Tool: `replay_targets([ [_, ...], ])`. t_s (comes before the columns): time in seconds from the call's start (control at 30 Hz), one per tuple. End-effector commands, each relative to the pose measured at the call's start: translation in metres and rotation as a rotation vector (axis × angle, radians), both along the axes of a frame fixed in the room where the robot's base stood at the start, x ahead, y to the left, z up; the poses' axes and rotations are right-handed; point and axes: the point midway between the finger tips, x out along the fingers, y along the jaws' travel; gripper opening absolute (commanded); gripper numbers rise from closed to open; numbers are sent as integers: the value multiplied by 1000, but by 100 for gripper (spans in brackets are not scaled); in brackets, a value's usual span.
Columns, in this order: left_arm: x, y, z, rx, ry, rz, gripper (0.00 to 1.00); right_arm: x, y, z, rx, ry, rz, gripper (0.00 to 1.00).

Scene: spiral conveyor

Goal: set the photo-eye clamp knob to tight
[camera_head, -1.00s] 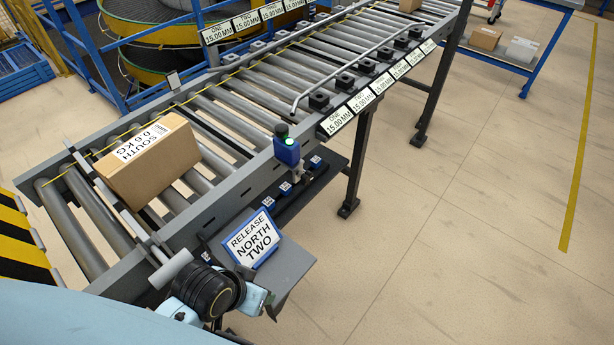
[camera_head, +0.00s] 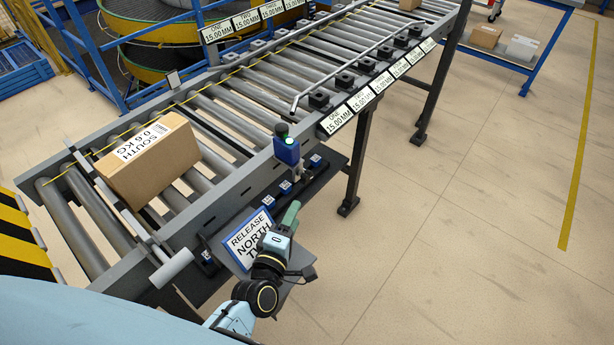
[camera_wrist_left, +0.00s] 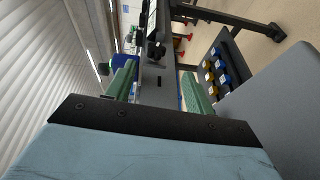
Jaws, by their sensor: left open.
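The photo-eye (camera_head: 287,150) is a blue box with a lit green spot and a dark cap, mounted at the conveyor's near side rail. A small grey bracket (camera_head: 301,174) shows below it; I cannot make out the clamp knob or its setting. My left gripper (camera_head: 291,212) is open and empty, in front of the release sign and below the photo-eye, apart from it. In the left wrist view its green fingers (camera_wrist_left: 160,88) stand apart with the grey rail between and beyond them. A blue part, perhaps the photo-eye, is partly hidden behind the left finger there. My right gripper is not in view.
The sign "RELEASE NORTH TWO" (camera_head: 246,236) is partly covered by my left gripper. Small blue-marked parts (camera_head: 285,187) line the dark shelf below the rail. A carton (camera_head: 150,160) rests on the rollers.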

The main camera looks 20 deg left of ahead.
Motion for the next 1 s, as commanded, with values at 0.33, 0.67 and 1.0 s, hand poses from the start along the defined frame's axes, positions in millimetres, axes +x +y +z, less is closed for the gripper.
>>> replay_targets([
  [0.33,32,8,2,-52,-38,49,53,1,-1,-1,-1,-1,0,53],
  [0.67,99,11,-1,-49,-37,47,53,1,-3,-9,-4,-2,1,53],
  [1.0,133,13,-2,-50,-35,47,53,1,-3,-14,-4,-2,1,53],
])
